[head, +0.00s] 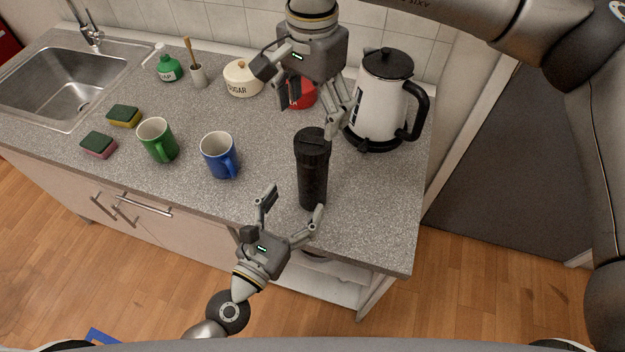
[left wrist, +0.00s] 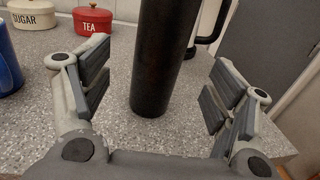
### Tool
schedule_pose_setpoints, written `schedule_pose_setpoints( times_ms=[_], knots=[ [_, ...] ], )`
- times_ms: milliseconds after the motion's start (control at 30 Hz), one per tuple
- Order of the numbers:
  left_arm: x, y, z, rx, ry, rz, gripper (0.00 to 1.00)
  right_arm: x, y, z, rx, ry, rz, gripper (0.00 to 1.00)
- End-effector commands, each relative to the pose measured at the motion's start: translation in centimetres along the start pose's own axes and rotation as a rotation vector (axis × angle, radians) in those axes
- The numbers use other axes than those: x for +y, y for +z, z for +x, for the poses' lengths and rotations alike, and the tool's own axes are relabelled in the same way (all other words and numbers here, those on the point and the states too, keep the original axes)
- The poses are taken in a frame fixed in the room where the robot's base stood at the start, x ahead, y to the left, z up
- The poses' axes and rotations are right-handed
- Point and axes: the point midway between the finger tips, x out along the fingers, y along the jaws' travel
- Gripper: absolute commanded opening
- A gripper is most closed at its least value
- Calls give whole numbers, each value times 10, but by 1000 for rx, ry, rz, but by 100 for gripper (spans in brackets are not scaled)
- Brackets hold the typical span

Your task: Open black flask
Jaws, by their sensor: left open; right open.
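The black flask (head: 312,178) stands upright on the grey speckled counter, with its black lid (head: 312,138) on top. My left gripper (head: 294,203) is open in front of the flask's lower part. In the left wrist view the flask (left wrist: 160,55) stands between and beyond the open fingers, which do not appear to touch it; its top is cut off there. My right gripper (head: 308,115) is open above and behind the lid, pointing down. One of its fingers comes close to the lid; I cannot tell whether they touch.
A white kettle (head: 378,100) stands close behind the flask at right. A red tea jar (head: 303,94) is partly hidden by my right gripper. A blue mug (head: 218,157), a green mug (head: 157,141) and a sugar jar (head: 243,79) stand left. The counter's front edge (head: 250,221) is near my left gripper.

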Motion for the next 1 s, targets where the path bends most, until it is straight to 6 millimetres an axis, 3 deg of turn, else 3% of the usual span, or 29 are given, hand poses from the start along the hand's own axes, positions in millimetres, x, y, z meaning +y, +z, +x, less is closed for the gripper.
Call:
schedule_pose_setpoints(
  times_ms=[500, 933, 1000],
  knots=[
    [0, 0, 66, -1, 1, 0, 80, 0, 1, 0, -3, -1, 0, 78],
    [-1, 0, 74, 1, -2, 1, 80, 0, 1, 0, -3, -1, 0, 78],
    [-1, 0, 74, 1, -2, 1, 71, 0, 1, 0, -3, -1, 0, 78]
  ],
)
